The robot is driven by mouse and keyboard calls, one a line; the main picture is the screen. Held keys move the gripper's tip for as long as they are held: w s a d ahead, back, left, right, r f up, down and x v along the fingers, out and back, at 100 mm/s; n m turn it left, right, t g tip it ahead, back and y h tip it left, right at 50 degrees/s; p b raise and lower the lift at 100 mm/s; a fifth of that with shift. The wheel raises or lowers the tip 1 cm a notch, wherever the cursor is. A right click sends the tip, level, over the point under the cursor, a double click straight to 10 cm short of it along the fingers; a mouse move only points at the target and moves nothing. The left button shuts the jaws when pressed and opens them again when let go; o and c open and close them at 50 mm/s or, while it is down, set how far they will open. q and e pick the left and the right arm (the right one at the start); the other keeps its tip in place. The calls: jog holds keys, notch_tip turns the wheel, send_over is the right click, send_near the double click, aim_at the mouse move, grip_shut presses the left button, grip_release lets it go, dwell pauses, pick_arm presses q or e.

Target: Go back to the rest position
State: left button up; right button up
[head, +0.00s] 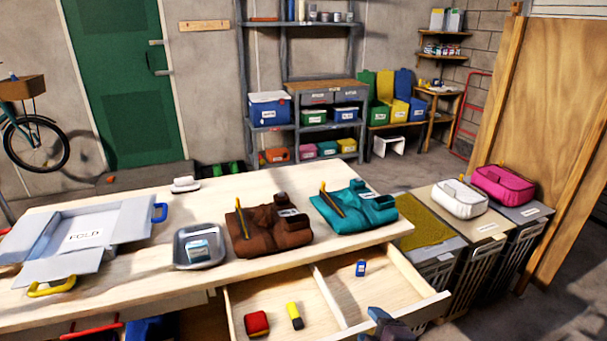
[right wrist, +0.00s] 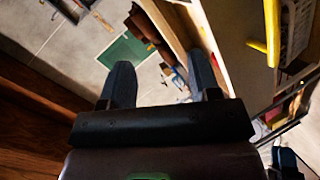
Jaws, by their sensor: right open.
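My right gripper (head: 386,324) shows at the bottom edge of the head view, in front of the open drawer (head: 334,297) and overlapping its front edge in the picture. In the right wrist view my right gripper (right wrist: 162,80) has its two dark fingers spread apart, with nothing held between them. My left gripper does not show in either view.
The workbench (head: 130,283) carries a folding board (head: 130,217), a metal tray (head: 217,258), a brown garment (head: 268,230) and a teal garment (head: 365,212). The drawer holds a red item (head: 257,324), a yellow-black item (head: 295,316) and a blue item (head: 361,268). Hampers (head: 475,245) stand right.

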jog(key=s+d+f+m+g+h, duration=0.1)
jog(key=s+d+f+m+h, duration=0.1)
jog(key=s+d+f+m, duration=0.4)
jog(key=s+d+f+m+g+h, duration=0.1)
jog(key=s+d+f+m+h, duration=0.1)
jog(key=s+d+f+m, duration=0.4)
jog(key=s+d+m, duration=0.1)
jog(key=s+m, duration=0.2)
jog(key=s, duration=0.4)
jog(key=shift+d+m, duration=0.3)
jog(key=shift+m, duration=0.1)
jog(key=shift+f, duration=0.1)
